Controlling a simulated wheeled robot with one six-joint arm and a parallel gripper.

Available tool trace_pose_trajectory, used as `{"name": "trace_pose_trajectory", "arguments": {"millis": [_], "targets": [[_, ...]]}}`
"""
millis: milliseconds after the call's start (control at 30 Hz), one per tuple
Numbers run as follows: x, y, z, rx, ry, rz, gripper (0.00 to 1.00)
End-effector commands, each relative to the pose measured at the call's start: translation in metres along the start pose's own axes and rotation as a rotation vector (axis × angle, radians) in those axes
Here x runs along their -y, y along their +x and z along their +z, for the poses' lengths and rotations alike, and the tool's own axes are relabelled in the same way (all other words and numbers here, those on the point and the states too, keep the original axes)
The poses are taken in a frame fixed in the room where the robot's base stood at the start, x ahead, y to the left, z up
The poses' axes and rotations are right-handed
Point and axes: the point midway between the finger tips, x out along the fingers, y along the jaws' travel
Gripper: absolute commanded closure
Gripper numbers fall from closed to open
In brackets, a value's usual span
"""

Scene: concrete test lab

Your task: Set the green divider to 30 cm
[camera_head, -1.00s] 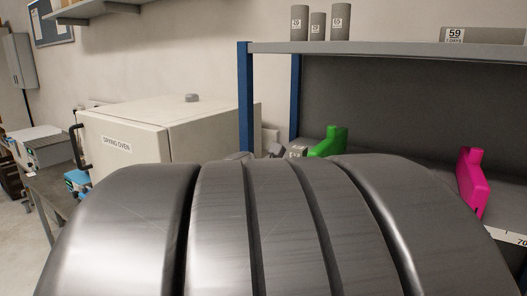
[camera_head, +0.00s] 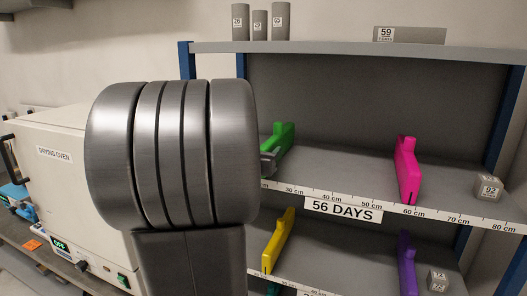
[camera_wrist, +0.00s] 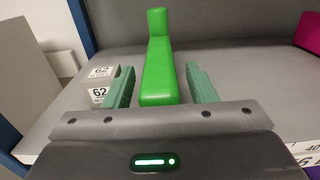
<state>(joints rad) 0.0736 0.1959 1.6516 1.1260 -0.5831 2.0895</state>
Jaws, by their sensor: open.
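The green divider (camera_head: 283,138) stands on the upper shelf in the head view, its front part hidden by my arm and gripper. In the wrist view the green divider (camera_wrist: 158,75) runs away from me, with its raised post at the far end. My gripper (camera_wrist: 160,72) is open, with one pale green finger on each side of the divider and a gap on both sides. A bit of my gripper (camera_head: 269,164) shows at the divider's front in the head view. The shelf scale (camera_head: 350,199) reads 30 cm just right of the divider's front; the exact reading is hidden.
Cubes marked 62 (camera_wrist: 99,92) stand close beside the left finger. A magenta divider (camera_head: 407,170) stands near 60 cm, with a cube marked 92 (camera_head: 488,187) further right. Yellow (camera_head: 279,240) and purple (camera_head: 406,262) dividers stand on the shelf below. A drying oven (camera_head: 60,165) is at left.

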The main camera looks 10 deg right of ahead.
Motion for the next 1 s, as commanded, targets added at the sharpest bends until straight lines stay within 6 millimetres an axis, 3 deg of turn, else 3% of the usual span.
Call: {"name": "trace_pose_trajectory", "arguments": {"millis": [100, 367, 600, 1000], "targets": [[0.0, 0.0, 0.0, 0.0, 0.0, 0.0, 0.49], [0.0, 0.0, 0.0, 0.0, 0.0, 0.0, 1.0], [0.008, 0.0, -0.002, 0.001, 0.002, -0.003, 1.0], [0.079, 0.001, -0.003, 0.004, 0.003, -0.006, 1.0]]}}
